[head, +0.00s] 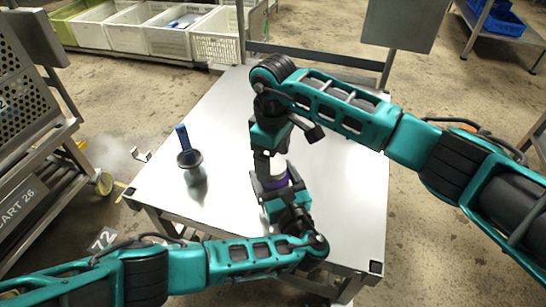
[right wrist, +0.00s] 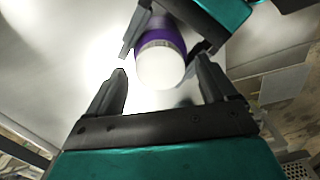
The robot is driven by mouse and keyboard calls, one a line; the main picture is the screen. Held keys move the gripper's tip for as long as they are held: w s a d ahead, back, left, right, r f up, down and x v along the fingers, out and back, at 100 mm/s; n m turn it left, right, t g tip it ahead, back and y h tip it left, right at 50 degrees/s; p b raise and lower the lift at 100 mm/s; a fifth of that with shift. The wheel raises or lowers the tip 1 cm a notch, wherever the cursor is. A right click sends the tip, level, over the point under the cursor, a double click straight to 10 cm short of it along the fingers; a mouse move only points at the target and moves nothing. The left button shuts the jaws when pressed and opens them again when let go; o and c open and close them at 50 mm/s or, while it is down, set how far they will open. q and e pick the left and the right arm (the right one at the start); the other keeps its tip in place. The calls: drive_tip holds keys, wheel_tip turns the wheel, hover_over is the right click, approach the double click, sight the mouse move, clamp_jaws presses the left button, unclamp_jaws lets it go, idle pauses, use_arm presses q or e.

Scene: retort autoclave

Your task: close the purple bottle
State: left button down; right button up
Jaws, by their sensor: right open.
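The purple bottle (head: 282,184) stands near the middle of the metal table (head: 225,125), partly hidden by my grippers. A white cap (right wrist: 161,68) sits on its top, with a ribbed ring under it. My left gripper (head: 272,186) has its fingers on both sides of the purple body and appears shut on it. My right gripper (head: 271,163) comes from above. In the right wrist view its fingers (right wrist: 162,92) are apart, one to each side of the cap's near end, with gaps between them and the cap.
A dark grey vessel (head: 195,174) with a blue-handled tool (head: 183,138) stands on the table's left part. White crates (head: 167,35) line the back. A metal cart (head: 30,130) is at the left. The table's back left and right side are clear.

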wheel_tip(320, 180, up, 4)
drive_tip(key=shift+r, duration=0.1)
drive_tip(key=shift+c, duration=0.4)
